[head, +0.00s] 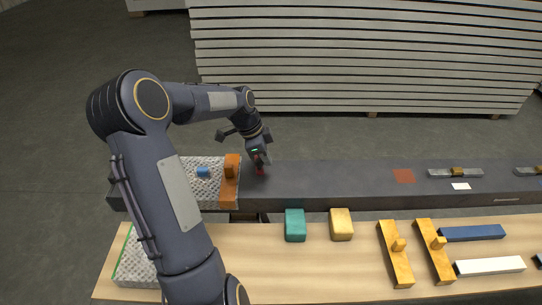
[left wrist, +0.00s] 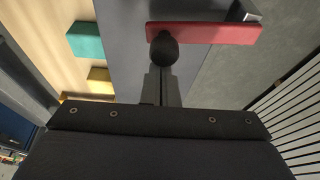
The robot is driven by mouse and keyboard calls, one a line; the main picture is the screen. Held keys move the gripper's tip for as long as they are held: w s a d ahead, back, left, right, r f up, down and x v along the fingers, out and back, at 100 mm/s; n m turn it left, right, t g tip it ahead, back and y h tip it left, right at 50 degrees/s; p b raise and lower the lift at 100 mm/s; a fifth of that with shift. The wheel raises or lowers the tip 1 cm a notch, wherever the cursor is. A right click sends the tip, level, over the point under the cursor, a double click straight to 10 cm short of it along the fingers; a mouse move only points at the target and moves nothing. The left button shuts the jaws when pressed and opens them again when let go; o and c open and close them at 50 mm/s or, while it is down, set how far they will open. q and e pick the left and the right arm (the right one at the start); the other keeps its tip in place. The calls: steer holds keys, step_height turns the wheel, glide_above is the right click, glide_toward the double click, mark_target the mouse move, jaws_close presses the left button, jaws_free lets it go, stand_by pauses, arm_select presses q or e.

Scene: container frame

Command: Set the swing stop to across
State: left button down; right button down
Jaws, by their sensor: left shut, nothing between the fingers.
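The swing stop is a red bar (left wrist: 215,33) with a round black knob (left wrist: 163,50) near one end. In the left wrist view it lies crosswise to the dark beam (left wrist: 125,30), and its far end reaches past the beam's edge over the floor. In the head view only a little red of the stop (head: 260,171) shows below my left gripper (head: 259,161). My left gripper is shut and empty; its fingertips (left wrist: 163,72) are right beside the knob. I cannot tell if they touch it. My right gripper is out of view.
A pale speckled block with an orange bracket (head: 230,180) stands on the beam left of the gripper. A teal block (head: 295,225), a yellow block (head: 341,224) and orange stops (head: 396,255) lie on the wooden bench (head: 315,265).

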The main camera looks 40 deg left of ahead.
arm_select(q)
steer(key=shift+s+a, duration=0.3)
steer(key=shift+s, duration=0.1)
steer(key=shift+w+d, duration=0.1)
steer(key=w+d, duration=0.1)
steer(key=w+d+b, duration=0.1)
steer(key=d, duration=0.1)
steer(key=shift+d+f, duration=0.1)
steer(key=shift+d, duration=0.15)
steer(key=p+v, duration=0.7)
steer(key=v, duration=0.3)
steer(key=shift+w+a, duration=0.2)
steer(key=shift+a, duration=0.15)
steer(key=shift+d, duration=0.1)
